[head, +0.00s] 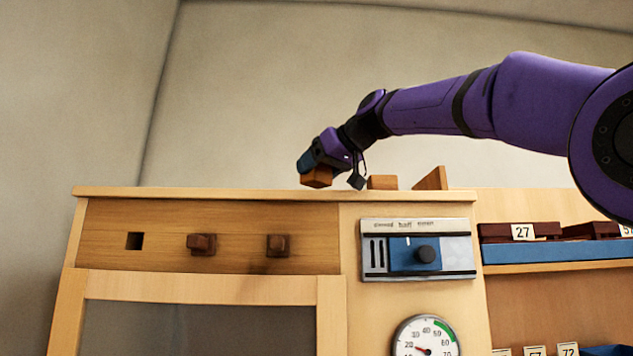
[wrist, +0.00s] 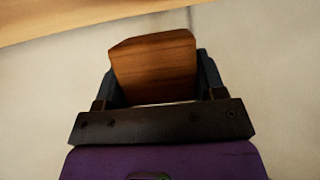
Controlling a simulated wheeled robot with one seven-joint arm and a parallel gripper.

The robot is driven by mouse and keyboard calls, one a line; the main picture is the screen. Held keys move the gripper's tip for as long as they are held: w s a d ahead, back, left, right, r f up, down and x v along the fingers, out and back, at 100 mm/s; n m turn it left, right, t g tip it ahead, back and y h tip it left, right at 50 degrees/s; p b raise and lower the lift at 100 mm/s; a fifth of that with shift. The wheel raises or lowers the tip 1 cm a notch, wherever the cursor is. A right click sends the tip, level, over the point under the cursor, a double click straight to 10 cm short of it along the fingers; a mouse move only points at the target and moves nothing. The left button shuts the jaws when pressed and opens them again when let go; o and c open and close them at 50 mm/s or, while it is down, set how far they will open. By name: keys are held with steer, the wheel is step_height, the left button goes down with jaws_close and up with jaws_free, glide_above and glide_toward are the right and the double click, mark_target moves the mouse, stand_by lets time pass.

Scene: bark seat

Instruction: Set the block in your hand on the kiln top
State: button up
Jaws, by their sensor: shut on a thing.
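A brown wooden block (head: 316,178) is in my gripper (head: 310,172) in the head view. The block also shows in the wrist view (wrist: 155,66), between the two dark fingers of my gripper (wrist: 155,78). The kiln top (head: 200,192) is the pale wooden top board of the cabinet. My gripper is just over this board, and the block's underside appears close to its edge. I cannot tell whether the block touches the board.
On the top, right of my gripper, are a small wooden block (head: 382,182) and an angled wooden piece (head: 431,179). The top's left part is clear. The front has two dark pegs (head: 201,244), a control panel (head: 418,249) and a dial (head: 426,338). Shelves with a blue tray (head: 560,251) stand right.

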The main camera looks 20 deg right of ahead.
steer(key=shift+f, duration=1.35)
steer(key=o, duration=0.9)
steer(key=shift+f, duration=0.1)
steer(key=shift+o, duration=0.2)
steer(key=v, duration=1.2)
steer(key=shift+d, duration=0.1)
